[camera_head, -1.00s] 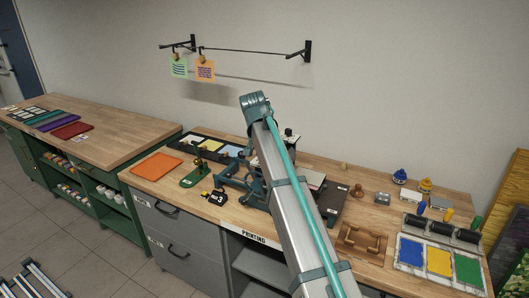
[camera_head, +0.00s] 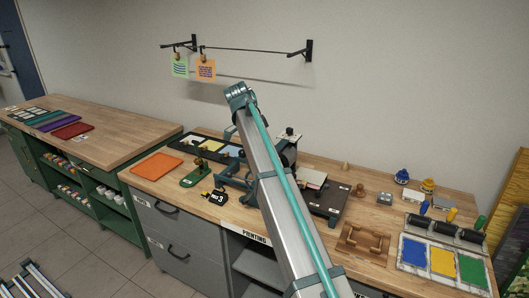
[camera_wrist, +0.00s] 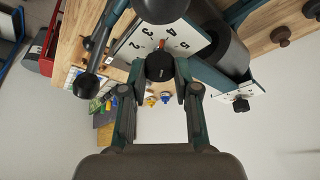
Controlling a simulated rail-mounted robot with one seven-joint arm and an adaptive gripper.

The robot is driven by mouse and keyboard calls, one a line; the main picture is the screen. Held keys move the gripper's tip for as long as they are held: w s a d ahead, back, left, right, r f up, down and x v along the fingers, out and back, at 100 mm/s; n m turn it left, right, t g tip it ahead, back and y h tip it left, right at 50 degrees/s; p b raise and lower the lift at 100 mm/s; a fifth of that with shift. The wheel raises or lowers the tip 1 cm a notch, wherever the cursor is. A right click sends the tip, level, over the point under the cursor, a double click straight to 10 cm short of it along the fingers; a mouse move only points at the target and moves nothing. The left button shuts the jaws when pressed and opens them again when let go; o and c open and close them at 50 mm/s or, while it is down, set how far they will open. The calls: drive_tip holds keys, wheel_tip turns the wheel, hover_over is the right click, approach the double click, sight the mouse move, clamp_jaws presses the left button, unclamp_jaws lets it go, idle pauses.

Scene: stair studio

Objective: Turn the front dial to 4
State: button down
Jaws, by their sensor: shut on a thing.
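In the wrist view, the dial's black knob (camera_wrist: 160,67) sits between the fingertips of my gripper (camera_wrist: 160,84), which is shut on it. Behind the knob is a white dial plate (camera_wrist: 196,36) with printed black numbers, 4 and 5 among them. A small red-orange pointer (camera_wrist: 162,43) sticks out from the knob towards the numbers; I cannot tell exactly which number it marks. In the head view, my arm crosses in front of the dark teal printing press (camera_head: 233,180) and hides the dial and my gripper.
The press stands on a wooden bench (camera_head: 350,265). Left of it are a green stand (camera_head: 195,180) and an orange sheet (camera_head: 157,166). At the right are a wooden rack (camera_head: 362,242) and a tray of blue, yellow and green ink (camera_head: 440,262). A line (camera_head: 245,50) hangs above.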

drive_tip(key=shift+w+m+g+b, duration=0.1)
drive_tip(key=shift+m+g+b, duration=0.35)
drive_tip(key=shift+m, duration=1.15)
drive_tip(key=shift+g, duration=0.25)
drive_tip(key=c, duration=0.9)
unclamp_jaws()
drive_tip(key=shift+o, duration=0.2)
